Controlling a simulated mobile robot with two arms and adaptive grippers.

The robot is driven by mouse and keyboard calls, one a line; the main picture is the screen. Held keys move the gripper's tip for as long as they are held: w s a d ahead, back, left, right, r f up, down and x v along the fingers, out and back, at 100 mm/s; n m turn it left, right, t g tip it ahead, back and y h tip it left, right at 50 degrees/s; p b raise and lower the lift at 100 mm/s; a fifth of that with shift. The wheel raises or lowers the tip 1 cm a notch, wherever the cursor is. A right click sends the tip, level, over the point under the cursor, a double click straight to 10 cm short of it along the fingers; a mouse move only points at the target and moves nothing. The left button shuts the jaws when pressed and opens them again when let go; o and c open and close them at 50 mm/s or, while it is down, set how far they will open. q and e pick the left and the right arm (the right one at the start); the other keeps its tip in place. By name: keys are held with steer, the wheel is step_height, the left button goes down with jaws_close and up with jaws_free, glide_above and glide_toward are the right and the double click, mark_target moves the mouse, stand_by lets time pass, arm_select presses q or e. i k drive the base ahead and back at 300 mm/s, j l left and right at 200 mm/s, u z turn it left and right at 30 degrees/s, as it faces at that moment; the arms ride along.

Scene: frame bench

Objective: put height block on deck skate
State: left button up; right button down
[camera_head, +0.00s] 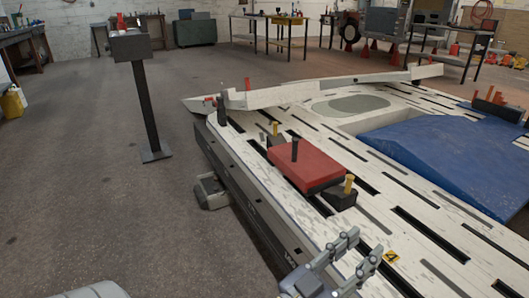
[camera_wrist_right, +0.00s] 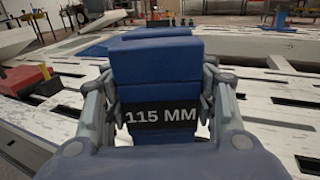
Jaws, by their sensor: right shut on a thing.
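The height block (camera_wrist_right: 155,70) is a blue block with a black "115 MM" band, seen close up in the right wrist view. My right gripper (camera_wrist_right: 158,112) is shut on it, one finger on each side. The deck skate (camera_head: 305,168) is a flat red slab with a dark upright post, on the slotted white deck in the head view. It also seems to show at the left of the right wrist view (camera_wrist_right: 22,80). My left gripper (camera_head: 357,256) is at the bottom of the head view, fingers apart, empty, nearer than the skate. My right gripper is outside the head view.
Dark pieces with yellow-topped pins stand beside the skate, one at its near right corner (camera_head: 342,196). A blue sheet (camera_head: 440,158) covers the deck at right. A long pale rail (camera_head: 320,90) lies across the back. A dark pedestal (camera_head: 147,105) stands on the floor at left.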

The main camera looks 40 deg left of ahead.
mark_target(312, 154)
steer(key=i+j+u, duration=0.2)
steer(key=j+u, duration=0.2)
steer(key=i+j+u, duration=0.25)
steer(key=u, duration=0.15)
steer(key=i+j+u, duration=0.15)
steer(key=i+u, duration=0.3)
steer(key=i+j, duration=0.15)
steer(key=i, duration=0.15)
steer(key=i+j, duration=0.1)
steer(key=i, duration=0.2)
steer(key=j+u, duration=0.05)
